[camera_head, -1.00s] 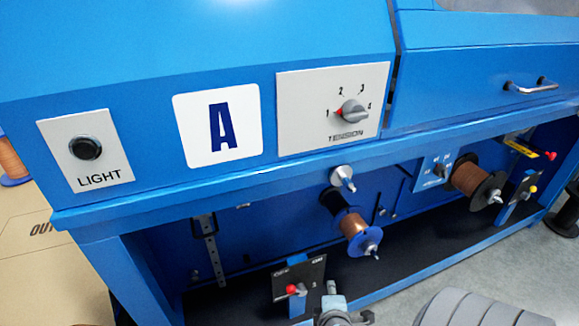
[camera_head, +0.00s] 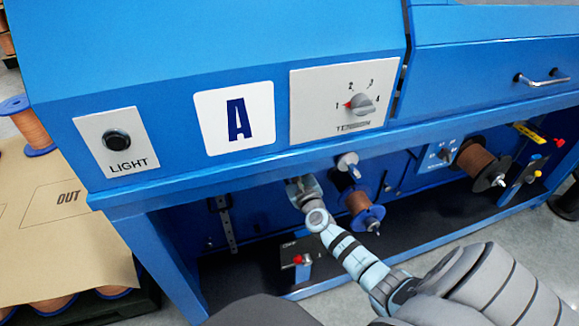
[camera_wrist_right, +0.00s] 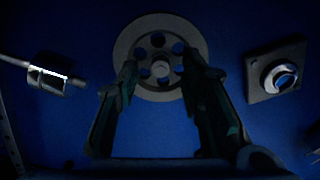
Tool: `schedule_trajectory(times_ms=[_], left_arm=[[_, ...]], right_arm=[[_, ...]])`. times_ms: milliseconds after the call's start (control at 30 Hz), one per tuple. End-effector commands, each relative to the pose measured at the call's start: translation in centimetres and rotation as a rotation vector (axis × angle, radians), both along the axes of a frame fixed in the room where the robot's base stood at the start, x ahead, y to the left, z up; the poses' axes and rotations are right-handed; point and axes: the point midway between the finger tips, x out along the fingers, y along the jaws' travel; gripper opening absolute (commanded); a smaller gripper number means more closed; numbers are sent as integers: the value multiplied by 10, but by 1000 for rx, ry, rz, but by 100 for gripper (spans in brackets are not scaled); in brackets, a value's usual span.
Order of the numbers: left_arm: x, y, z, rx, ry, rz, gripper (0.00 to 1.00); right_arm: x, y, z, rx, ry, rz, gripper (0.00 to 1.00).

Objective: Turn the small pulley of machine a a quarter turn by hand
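Machine A carries a white plate with a blue letter A (camera_head: 235,118). A pale grey pulley wheel (camera_wrist_right: 160,28) with several round holes is on the dark blue panel in the right wrist view. I take it for the small pulley; I cannot make it out in the head view, where my arm and the ledge cover that area. My right gripper (camera_wrist_right: 160,70) is open, its two fingers apart in front of the wheel's lower part. Whether they touch it I cannot tell. In the head view the right gripper (camera_head: 300,188) is under the machine's ledge. My left gripper is out of view.
The blue ledge (camera_head: 250,170) overhangs the work area. A copper spool (camera_head: 359,203) is right of my gripper, and a small lever panel (camera_head: 296,262) is below. In the wrist view a square plate (camera_wrist_right: 256,88) is right of the wheel and a metal cylinder (camera_wrist_right: 46,78) left.

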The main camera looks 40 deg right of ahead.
Motion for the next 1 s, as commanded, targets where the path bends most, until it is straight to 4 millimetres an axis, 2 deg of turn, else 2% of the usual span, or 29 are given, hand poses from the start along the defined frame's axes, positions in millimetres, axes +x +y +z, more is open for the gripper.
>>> schedule_trajectory(times_ms=[333,567,1000], left_arm=[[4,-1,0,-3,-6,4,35],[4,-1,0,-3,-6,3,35],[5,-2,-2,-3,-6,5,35]], right_arm=[[6,-2,1,1,0,0,35],[6,-2,1,1,0,0,0],[6,-2,1,50,-18,0,0]])
